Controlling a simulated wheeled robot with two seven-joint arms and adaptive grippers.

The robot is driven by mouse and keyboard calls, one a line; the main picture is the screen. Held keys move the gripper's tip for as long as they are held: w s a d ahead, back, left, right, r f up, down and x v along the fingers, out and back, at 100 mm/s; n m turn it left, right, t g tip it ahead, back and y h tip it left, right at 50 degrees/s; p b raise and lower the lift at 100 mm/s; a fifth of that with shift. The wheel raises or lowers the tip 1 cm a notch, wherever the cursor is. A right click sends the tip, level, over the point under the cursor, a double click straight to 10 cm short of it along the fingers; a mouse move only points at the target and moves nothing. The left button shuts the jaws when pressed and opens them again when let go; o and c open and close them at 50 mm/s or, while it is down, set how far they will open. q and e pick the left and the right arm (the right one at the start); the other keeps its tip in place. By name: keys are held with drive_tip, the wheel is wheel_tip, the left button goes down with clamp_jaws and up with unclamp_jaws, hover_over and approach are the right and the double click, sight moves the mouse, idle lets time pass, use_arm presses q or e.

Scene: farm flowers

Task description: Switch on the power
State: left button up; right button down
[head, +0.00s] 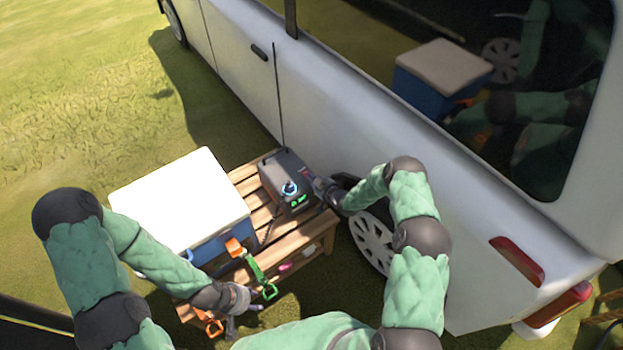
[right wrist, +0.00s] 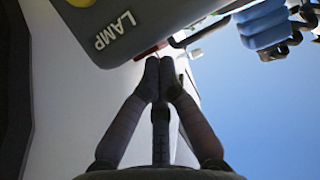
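A dark grey power unit (head: 283,170) stands on the slatted wooden table beside the van. Its front has a blue-lit round knob or ring and a lit green display (head: 299,199). In the right wrist view the unit's grey face (right wrist: 150,18) fills the top, with the word LAMP and part of a yellow spot. My right gripper (head: 322,186) is at the unit's right side; in the right wrist view its fingertips (right wrist: 160,75) are together, just below the unit's edge, with nothing seen between them. My left gripper (head: 246,316) is low at the table's front, fingers apart and apparently empty.
A blue cooler with a white lid (head: 180,200) takes up the table's left part. The white van (head: 390,145) stands close behind and right. Open grass lies left.

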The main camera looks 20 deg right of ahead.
use_arm(q)
drive_tip(key=shift+r, duration=0.1)
use_arm(e)
drive_tip(key=shift+r, duration=0.1)
drive_tip(key=shift+r+p, duration=0.4)
drive_tip(key=shift+r, duration=0.3)
use_arm(q)
drive_tip(key=shift+r, duration=0.25)
use_arm(e)
drive_tip(key=shift+r, duration=0.1)
